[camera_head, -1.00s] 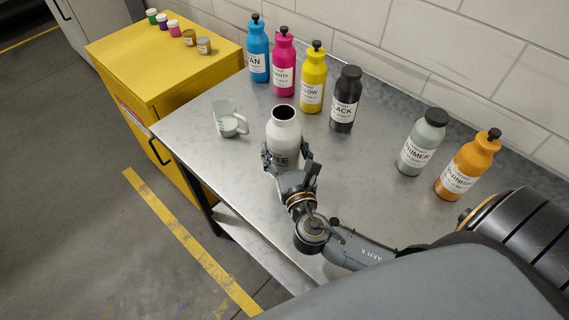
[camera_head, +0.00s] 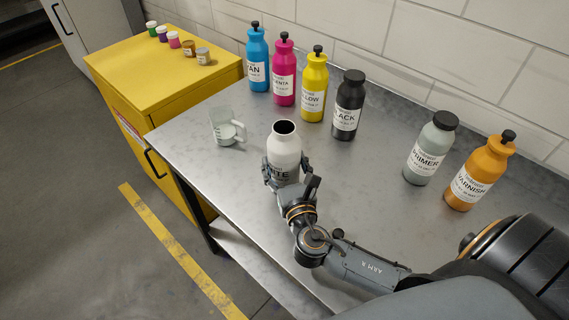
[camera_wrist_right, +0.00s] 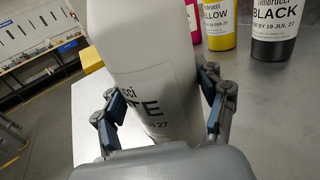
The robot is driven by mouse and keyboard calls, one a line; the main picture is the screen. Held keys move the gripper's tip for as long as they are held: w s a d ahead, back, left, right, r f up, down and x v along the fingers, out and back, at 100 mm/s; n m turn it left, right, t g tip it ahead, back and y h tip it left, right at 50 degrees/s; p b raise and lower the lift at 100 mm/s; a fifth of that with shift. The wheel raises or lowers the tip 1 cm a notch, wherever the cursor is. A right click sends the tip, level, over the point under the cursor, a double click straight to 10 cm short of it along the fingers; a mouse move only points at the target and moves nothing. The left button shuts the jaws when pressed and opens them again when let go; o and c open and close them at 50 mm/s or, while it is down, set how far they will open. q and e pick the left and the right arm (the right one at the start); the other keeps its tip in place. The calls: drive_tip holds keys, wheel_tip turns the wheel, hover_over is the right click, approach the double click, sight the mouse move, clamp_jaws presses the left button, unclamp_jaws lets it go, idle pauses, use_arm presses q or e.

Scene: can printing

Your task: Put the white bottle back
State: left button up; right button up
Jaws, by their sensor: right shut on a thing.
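The white bottle (camera_head: 285,149), open at the top with no cap, is in my right gripper (camera_head: 286,180), near the middle of the metal table (camera_head: 345,190). In the right wrist view the fingers (camera_wrist_right: 165,105) close on both sides of the white bottle (camera_wrist_right: 155,65), whose label is partly visible. The bottle leans slightly in that view. Its base is hidden by the gripper, so I cannot tell whether it touches the table. My left gripper is not in view.
Along the wall stand cyan (camera_head: 257,60), magenta (camera_head: 284,72), yellow (camera_head: 313,88) and black (camera_head: 348,105) bottles. A wide gap separates black from primer (camera_head: 430,150) and varnish (camera_head: 477,173). A clear measuring cup (camera_head: 228,128) stands left of the white bottle. A yellow cabinet (camera_head: 165,85) adjoins the table.

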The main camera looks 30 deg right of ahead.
drive_tip(key=o, duration=1.8)
drive_tip(key=shift+f, duration=0.15)
drive_tip(key=shift+o, duration=0.2)
drive_tip(key=b+v, duration=0.2)
drive_tip(key=v, duration=0.9)
drive_tip(key=shift+b, duration=0.35)
drive_tip(key=shift+s+a, duration=0.2)
drive_tip(key=shift+s, duration=0.3)
